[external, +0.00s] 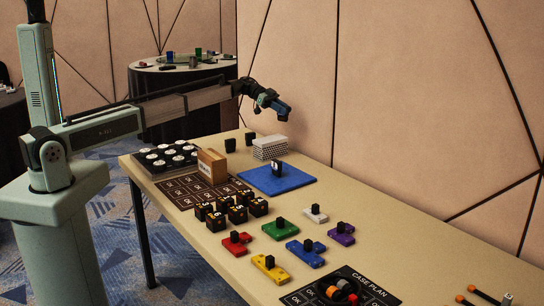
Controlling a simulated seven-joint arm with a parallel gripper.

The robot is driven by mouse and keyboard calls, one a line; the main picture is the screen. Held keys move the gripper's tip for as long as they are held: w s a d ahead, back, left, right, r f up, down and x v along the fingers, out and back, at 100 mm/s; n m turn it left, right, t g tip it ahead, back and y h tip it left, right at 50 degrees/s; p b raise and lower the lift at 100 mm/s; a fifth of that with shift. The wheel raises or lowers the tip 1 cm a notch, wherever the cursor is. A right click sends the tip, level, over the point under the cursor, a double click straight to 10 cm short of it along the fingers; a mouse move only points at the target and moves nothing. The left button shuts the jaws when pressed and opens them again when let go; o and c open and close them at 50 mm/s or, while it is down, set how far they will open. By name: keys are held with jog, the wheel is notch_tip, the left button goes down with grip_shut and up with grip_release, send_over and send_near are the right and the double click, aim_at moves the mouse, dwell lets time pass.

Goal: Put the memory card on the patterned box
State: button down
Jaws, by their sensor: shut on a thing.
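The patterned box (270,147) is a low white block with a dark pattern on its sides, at the back of the table against the wall. My gripper (283,112) is in the air above the box, a little to its right in the picture, and apart from it. It is shut on a small dark thing at its tip. The thing is too small and dark to tell whether it is the memory card. I cannot pick out the memory card for sure elsewhere.
Two black blocks stand left of the box. A wooden block (212,166), black numbered cubes (237,212), a tray of round pieces (167,155) and several coloured knobbed pieces (281,229) occupy the table.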

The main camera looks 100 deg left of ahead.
jog(key=a+f+v, duration=0.1)
jog(key=v, duration=0.5)
send_over(270, 138)
jog(key=shift+w+d+f, duration=0.1)
jog(key=shift+d+f, duration=0.05)
jog(key=shift+f, duration=2.25)
jog(key=shift+w+d+f, duration=0.1)
jog(key=shift+d+f, duration=0.05)
jog(key=shift+f, duration=2.3)
jog(key=c, duration=0.9)
grip_release()
jog(key=shift+f, duration=0.1)
jog(key=shift+r, duration=0.2)
jog(key=v, duration=1.2)
